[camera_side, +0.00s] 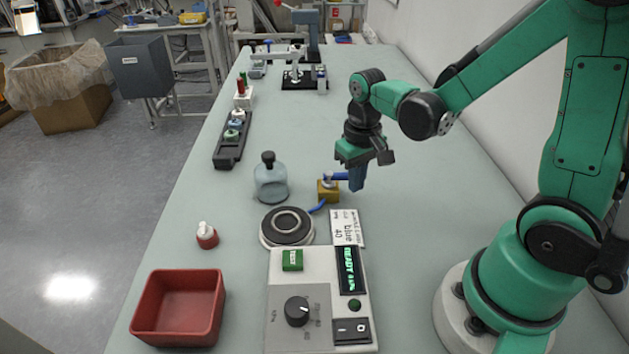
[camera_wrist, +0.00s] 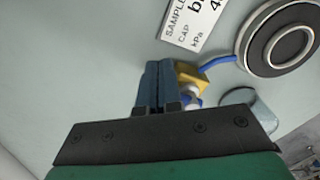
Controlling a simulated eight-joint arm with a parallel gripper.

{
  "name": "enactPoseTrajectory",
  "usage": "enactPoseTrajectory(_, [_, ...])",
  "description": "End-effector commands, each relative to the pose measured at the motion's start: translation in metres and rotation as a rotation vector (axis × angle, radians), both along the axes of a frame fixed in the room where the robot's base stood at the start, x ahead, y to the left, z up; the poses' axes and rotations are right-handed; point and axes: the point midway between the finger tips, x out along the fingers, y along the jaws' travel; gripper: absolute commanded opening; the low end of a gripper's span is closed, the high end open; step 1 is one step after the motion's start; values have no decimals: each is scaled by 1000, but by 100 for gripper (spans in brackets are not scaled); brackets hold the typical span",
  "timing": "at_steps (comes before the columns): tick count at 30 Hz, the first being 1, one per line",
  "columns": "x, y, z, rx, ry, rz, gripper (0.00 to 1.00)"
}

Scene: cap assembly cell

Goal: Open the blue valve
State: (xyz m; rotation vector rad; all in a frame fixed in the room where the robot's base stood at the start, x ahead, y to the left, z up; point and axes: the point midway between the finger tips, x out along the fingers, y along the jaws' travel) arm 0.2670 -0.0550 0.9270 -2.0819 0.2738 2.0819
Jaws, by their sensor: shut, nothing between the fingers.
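The valve is a small brass block (camera_side: 328,193) with a pale stem and a blue lever handle (camera_side: 337,177) on top. In the side view the handle points right, towards my gripper. My gripper (camera_side: 357,182) points down with its blue fingers shut and empty, at the handle's outer end. I cannot tell whether they touch it. In the wrist view my fingers (camera_wrist: 158,68) are together, just left of the brass block (camera_wrist: 192,76). They hide much of the handle there.
A blue tube (camera_side: 317,207) links the valve to a round black pad (camera_side: 287,225). A glass bottle (camera_side: 270,183) stands left of the valve. A labelled card (camera_side: 346,228) and control box (camera_side: 318,320) lie in front.

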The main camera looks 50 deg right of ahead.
Motion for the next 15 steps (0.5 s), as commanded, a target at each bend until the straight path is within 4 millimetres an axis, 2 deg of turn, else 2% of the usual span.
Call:
enactPoseTrajectory(6, [0,0,-8,0,0,0,0])
enactPoseTrajectory(15, [0,0,-8,0,0,0,0])
